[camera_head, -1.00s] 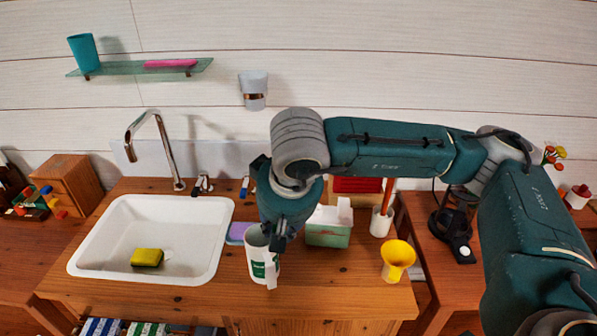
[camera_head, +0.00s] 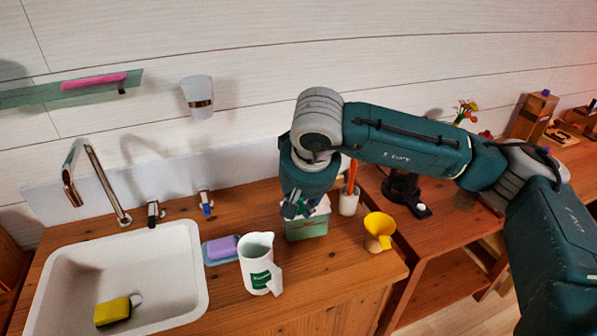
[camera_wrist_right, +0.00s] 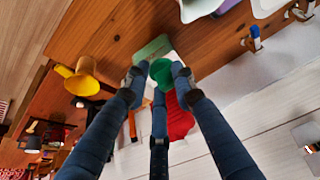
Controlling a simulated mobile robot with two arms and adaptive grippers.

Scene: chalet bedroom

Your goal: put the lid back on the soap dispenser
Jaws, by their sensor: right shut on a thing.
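A frosted white cup-shaped dispenser (camera_head: 198,96) with a brown band hangs on the wall, seemingly the soap dispenser, with no lid visible on it. It also shows at the right edge of the wrist view (camera_wrist_right: 308,136). My right gripper (camera_head: 297,207) points down over the green box on the counter. In the wrist view its fingers (camera_wrist_right: 160,75) are shut on a small round green piece (camera_wrist_right: 163,74), possibly the lid. That piece cannot be made out clearly in the head view. My left gripper is not in view.
A white jug (camera_head: 257,264) with a green label stands left of the light green box (camera_head: 306,229). A yellow funnel (camera_head: 380,226) stands to the right. A purple soap or sponge (camera_head: 223,247) and the sink (camera_head: 190,270) lie left. A glass shelf (camera_head: 40,94) is on the wall.

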